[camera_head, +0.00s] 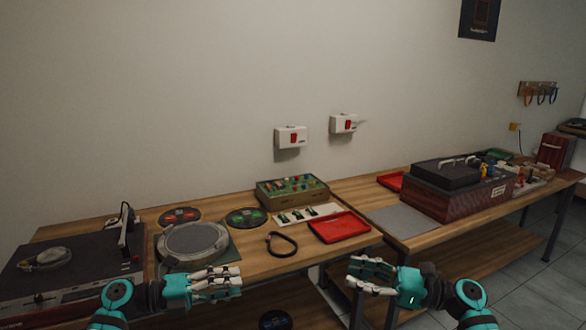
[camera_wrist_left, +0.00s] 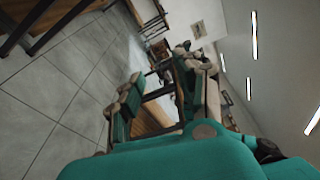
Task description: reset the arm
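My left gripper (camera_head: 238,283) is in front of the near edge of the left bench, empty, with its fingers pointing right. In the left wrist view its fingers (camera_wrist_left: 160,95) stand apart with a gap between them. My right gripper (camera_head: 350,274) is in front of the gap between the benches, empty, with its fingers pointing left and parted. A dark turntable (camera_head: 70,275) stands at the left end of the left bench. A thin dark upright arm-like part (camera_head: 124,228) is at its right rear; its exact position is too small to tell.
The left bench (camera_head: 262,266) holds a round grey platter (camera_head: 193,241), two dark discs, a black belt loop (camera_head: 282,243), a red tray (camera_head: 339,227) and a parts box (camera_head: 292,191). The right bench (camera_head: 435,234) holds a dark red unit (camera_head: 460,201). Grey tiled floor lies beyond.

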